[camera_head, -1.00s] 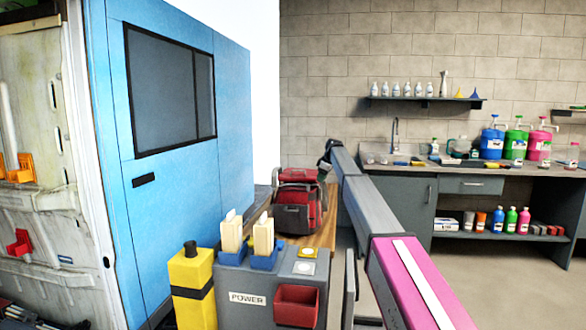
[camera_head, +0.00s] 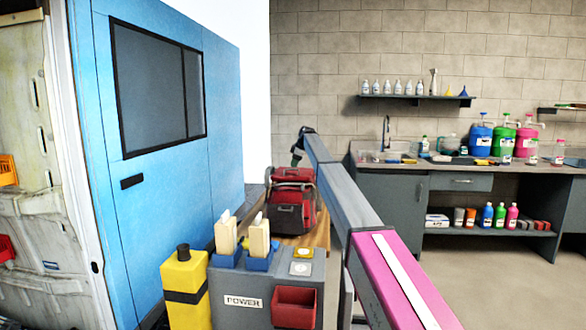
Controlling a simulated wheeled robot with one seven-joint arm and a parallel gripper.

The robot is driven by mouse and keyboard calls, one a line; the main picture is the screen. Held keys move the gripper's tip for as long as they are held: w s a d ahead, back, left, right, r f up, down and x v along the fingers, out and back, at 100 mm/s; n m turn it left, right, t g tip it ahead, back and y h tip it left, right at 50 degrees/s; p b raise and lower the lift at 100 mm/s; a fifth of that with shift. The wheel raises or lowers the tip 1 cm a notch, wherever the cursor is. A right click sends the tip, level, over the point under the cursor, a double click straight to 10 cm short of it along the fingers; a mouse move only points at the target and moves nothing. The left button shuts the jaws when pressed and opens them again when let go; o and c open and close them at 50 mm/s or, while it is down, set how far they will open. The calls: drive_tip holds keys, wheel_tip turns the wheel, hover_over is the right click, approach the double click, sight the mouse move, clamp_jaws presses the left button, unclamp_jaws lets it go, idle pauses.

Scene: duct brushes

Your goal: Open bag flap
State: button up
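The red and dark grey bag (camera_head: 285,217) stands on a wooden surface behind the grey power box. Its top flap (camera_head: 291,175) looks closed, though detail is small at this distance. My arm reaches away from the lower right, and its far end, my gripper (camera_head: 298,155), is just above and behind the top of the bag. The gripper is small and dark, so I cannot tell whether its fingers are open or shut, or whether it touches the bag.
The grey power box (camera_head: 228,285) with a small red bin (camera_head: 294,307) and a yellow post (camera_head: 186,287) stand in front of the bag. A blue walled cabin (camera_head: 222,120) is at left. A sink counter (camera_head: 440,170) with bottles is at right. Open floor lies between.

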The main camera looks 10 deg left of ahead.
sight(293, 174)
drive_tip(key=shift+x, duration=1.5)
clamp_jaws()
drive_tip(key=shift+r, duration=0.1)
